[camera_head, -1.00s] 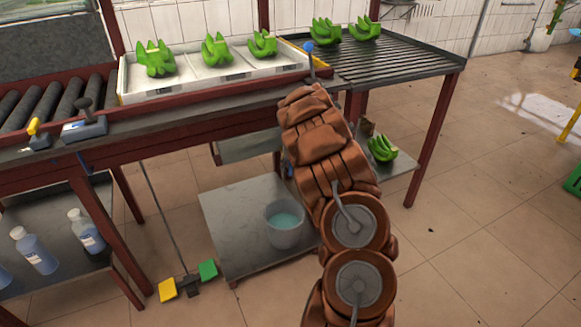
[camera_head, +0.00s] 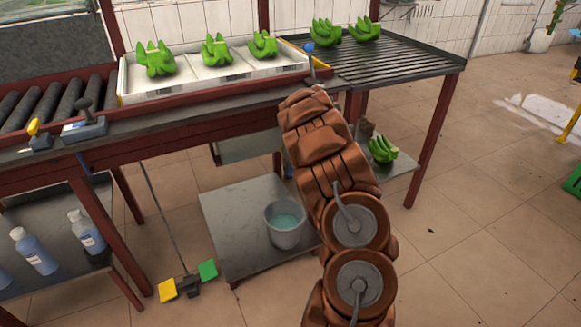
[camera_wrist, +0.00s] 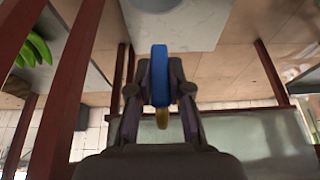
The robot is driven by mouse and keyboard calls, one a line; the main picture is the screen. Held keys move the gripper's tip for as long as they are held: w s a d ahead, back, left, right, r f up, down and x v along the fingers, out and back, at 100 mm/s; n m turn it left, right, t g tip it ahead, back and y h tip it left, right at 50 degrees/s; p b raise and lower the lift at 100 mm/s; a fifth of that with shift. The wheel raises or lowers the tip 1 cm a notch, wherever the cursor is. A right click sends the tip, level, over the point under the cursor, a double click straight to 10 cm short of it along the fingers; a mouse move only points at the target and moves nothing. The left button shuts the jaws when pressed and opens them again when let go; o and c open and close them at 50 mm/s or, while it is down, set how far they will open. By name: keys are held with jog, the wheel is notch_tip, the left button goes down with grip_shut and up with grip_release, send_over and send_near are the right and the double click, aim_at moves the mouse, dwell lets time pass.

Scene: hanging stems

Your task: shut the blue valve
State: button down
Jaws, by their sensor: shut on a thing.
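The blue valve (camera_wrist: 160,62) shows in the wrist view as an upright blue handle at the middle, with a small yellow part (camera_wrist: 162,119) below it. My gripper (camera_wrist: 160,88) has one finger on each side of the handle and is shut on it.
A bucket (camera_head: 285,228) of bluish liquid stands on a low shelf (camera_head: 240,205). Green bananas (camera_head: 382,149) lie on a shelf right of my arm. A table leg (camera_head: 430,140) stands farther right. A blue-knobbed lever (camera_head: 309,48) is above the arm.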

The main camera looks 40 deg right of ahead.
jog(key=shift+f+y+b, duration=0.1)
jog(key=shift+y+b, duration=0.3)
jog(key=shift+y, duration=0.1)
jog(key=shift+t+y, duration=0.3)
jog(key=shift+d+m+t+y+b, duration=0.2)
jog(key=shift+m+t+y+b, duration=0.3)
jog(key=shift+y+b, duration=0.7)
jog(key=m+t+y+b, duration=0.1)
jog(key=y, duration=0.2)
jog(key=m+t+y+b, duration=0.1)
jog(key=t+y, duration=0.1)
jog(key=y, duration=0.1)
jog(key=f+t+y+b, duration=0.1)
jog(key=y, duration=0.2)
jog(key=shift+s+d+m+t, duration=0.25)
jog(key=shift+d+m+t, duration=0.15)
jog(key=shift+m+t+y+b, duration=0.3)
jog(key=shift+t+y+b, duration=0.25)
jog(key=shift+y, duration=0.15)
jog(key=shift+r+y, duration=0.1)
jog(key=shift+y, duration=0.2)
jog(key=shift+w, duration=0.1)
